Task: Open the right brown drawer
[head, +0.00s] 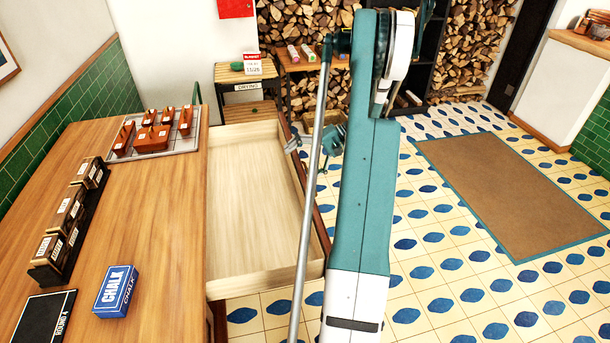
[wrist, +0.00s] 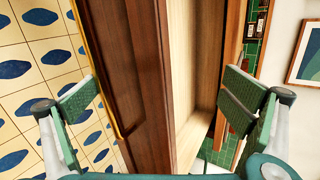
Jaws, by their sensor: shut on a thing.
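The brown drawer (head: 262,180) stands pulled far out from the right side of the wooden table. Its pale wooden inside is empty where I can see it. Its dark brown front panel (wrist: 142,70) runs between my fingers in the wrist view, with the pale inside to its right. My gripper (wrist: 165,98) has one finger on the outer side of the front and one on the inner side, and is shut on it. In the head view my gripper (head: 314,146) is at the drawer's front edge, partly hidden by my arm.
On the table (head: 160,225) are a tray of brown blocks (head: 155,137), a dark rack of boxes (head: 68,220), a blue chalk box (head: 116,291) and a black board (head: 42,318). Tiled floor and a brown mat (head: 520,190) lie clear to the right.

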